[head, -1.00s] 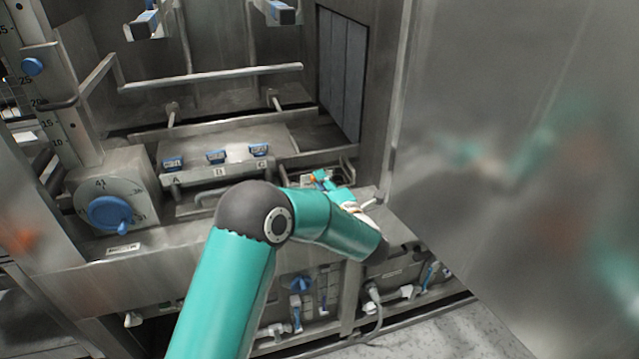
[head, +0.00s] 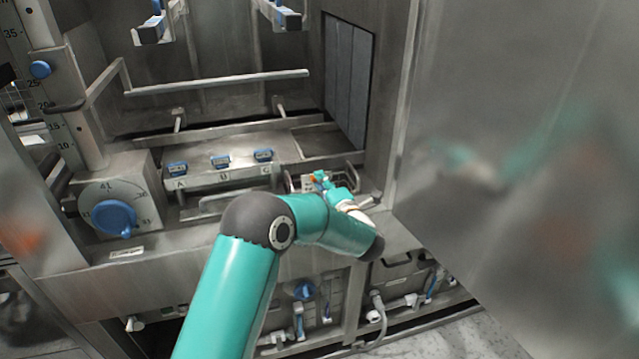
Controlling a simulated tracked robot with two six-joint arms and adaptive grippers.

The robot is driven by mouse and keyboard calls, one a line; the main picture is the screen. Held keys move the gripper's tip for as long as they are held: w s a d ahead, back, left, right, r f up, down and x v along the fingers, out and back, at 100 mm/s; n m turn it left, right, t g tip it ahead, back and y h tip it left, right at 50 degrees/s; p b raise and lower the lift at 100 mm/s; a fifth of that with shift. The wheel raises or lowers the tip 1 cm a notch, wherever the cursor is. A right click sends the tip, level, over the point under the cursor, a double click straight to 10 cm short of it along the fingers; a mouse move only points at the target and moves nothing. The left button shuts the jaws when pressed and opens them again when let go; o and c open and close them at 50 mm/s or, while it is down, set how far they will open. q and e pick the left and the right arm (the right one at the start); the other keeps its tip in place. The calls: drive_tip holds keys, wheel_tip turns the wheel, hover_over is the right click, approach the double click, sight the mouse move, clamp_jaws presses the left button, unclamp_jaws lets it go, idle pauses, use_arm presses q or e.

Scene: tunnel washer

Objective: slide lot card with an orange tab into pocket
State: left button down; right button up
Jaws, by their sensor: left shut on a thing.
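My left gripper (head: 324,181) is small in the head view, right of the blue latch at C, with the arm's elbow in front of it. It is shut on the lot card, whose orange tab (head: 317,178) shows at the fingers. A pale patch just left of the tab looks like the card's face, but it is too small to be sure. The gripper is over a shallow metal frame (head: 347,164) beside the ledge. I cannot make out the pocket or tell whether the card touches it. My right gripper is not in view.
A ledge with several blue latches (head: 221,161) marked A, B, C lies left of the gripper. A blue dial (head: 114,218) is further left. A large steel panel (head: 520,150) closes off the right. A horizontal rail (head: 215,84) crosses behind.

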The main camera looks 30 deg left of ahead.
sight(320, 195)
use_arm(q)
drive_tip(key=shift+w+a+f, duration=0.25)
drive_tip(key=shift+w+a, duration=0.45)
drive_tip(key=shift+a, duration=0.05)
drive_tip(key=shift+f+b, duration=1.5)
drive_tip(key=shift+f, duration=0.1)
drive_tip(key=shift+f+b, duration=0.35)
drive_tip(key=shift+f, duration=0.05)
drive_tip(key=shift+f+b, duration=0.3)
drive_tip(key=shift+f, duration=0.1)
idle(0.5)
drive_tip(key=c, duration=1.1)
unclamp_jaws()
